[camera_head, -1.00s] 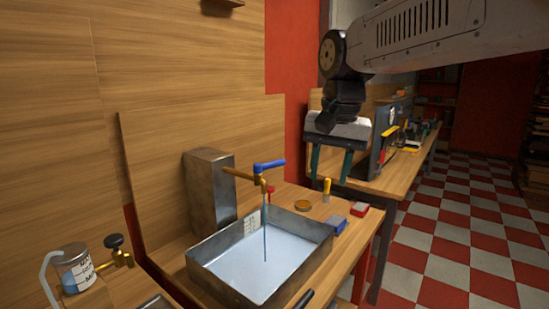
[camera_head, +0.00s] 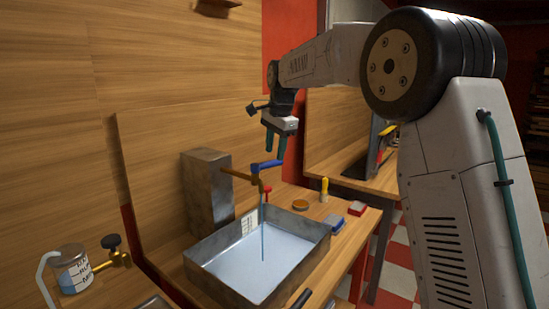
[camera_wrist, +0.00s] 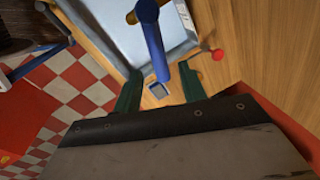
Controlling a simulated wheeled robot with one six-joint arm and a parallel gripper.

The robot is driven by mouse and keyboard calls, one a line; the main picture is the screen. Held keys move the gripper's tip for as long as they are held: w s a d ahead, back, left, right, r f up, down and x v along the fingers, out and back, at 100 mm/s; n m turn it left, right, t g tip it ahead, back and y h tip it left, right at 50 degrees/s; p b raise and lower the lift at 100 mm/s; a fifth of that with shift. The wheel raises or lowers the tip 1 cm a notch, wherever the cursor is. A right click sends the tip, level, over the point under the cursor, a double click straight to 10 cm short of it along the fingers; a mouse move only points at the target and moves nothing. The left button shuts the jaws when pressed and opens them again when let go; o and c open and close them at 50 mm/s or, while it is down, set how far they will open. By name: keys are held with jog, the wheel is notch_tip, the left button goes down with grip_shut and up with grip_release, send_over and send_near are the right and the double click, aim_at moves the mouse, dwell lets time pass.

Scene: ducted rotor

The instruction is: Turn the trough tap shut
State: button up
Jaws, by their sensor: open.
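The trough tap has a brass spout and a blue lever handle (camera_head: 266,165). A thin stream of water (camera_head: 263,228) runs from it into the metal trough (camera_head: 310,252), which holds water. My gripper (camera_head: 274,140) is open and above the tap, with its green fingers pointing down. In the wrist view the blue handle (camera_wrist: 152,45) reaches toward the space between the fingertips of my gripper (camera_wrist: 160,88). I cannot tell whether a finger touches the handle.
A metal box (camera_head: 208,190) stands behind the trough. A jar (camera_head: 73,270) and a brass valve with a black knob (camera_head: 112,242) are at the left.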

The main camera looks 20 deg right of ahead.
jog(key=shift+w+a+f, duration=0.1)
jog(key=shift+w+f, duration=0.05)
jog(key=shift+f, duration=0.65)
jog(key=shift+w+f, duration=0.15)
jog(key=shift+f, duration=0.6)
grip_shut()
jog(key=w+n, duration=0.1)
jog(key=n, duration=0.2)
jog(key=shift+w+a+y, duration=0.3)
jog(key=shift+w+a, duration=0.1)
grip_release()
